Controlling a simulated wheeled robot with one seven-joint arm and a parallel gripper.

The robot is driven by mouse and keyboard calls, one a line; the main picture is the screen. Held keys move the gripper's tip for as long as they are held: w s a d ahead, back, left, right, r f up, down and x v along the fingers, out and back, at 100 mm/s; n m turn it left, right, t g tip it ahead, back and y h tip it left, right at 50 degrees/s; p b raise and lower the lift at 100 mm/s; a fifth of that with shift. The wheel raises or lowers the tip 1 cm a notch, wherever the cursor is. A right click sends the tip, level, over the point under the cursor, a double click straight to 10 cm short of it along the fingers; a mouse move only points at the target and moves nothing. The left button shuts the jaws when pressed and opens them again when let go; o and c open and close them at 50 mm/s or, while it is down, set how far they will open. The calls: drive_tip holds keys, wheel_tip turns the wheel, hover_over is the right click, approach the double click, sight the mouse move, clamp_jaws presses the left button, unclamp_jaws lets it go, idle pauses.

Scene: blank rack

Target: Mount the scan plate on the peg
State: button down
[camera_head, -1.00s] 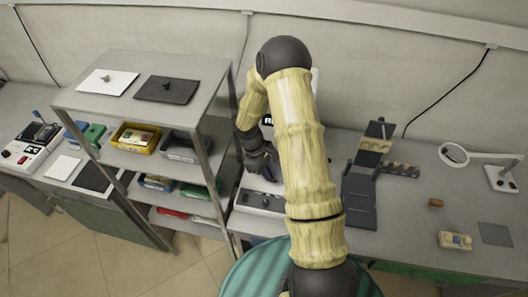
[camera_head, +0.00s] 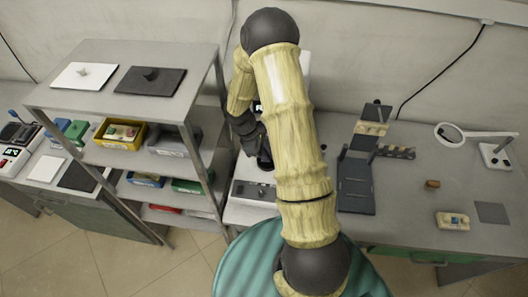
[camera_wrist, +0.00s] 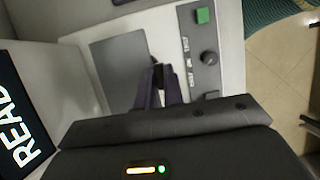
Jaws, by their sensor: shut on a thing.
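My gripper (camera_wrist: 157,68) reaches down over a white machine (camera_wrist: 225,98) and its dark, slim fingers are shut on a small dark piece (camera_wrist: 154,61). Most of that piece is hidden between the fingers, so I cannot tell whether it is part of the scan plate. A flat grey plate (camera_wrist: 117,58) lies at the left of the fingertips on the machine. I cannot tell whether the piece joins it. In the head view my gripper (camera_head: 264,160) is beside the rack, partly hidden by my arm. I cannot make out the peg for certain.
A metal rack (camera_head: 215,85) stands close at the left, with a white plate (camera_head: 98,77) and a dark plate (camera_head: 165,85), each with a knob, on top. A dark stand (camera_head: 357,187) and a magnifier lamp (camera_head: 450,139) are on the right. The machine has a lit screen (camera_wrist: 18,125).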

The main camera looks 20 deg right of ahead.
drive_tip(key=shift+f+b, duration=1.6)
drive_tip(key=shift+f, duration=0.75)
drive_tip(key=shift+w, duration=0.15)
drive_tip(key=shift+d, duration=0.15)
drive_tip(key=shift+s+a, duration=0.25)
drive_tip(key=shift+a, duration=0.05)
drive_tip(key=shift+w+d, duration=0.1)
drive_tip(key=shift+d, duration=0.1)
drive_tip(key=shift+f+b, duration=0.65)
drive_tip(key=shift+f, duration=0.3)
drive_tip(key=c, duration=1.4)
unclamp_jaws()
drive_tip(key=shift+c, duration=0.2)
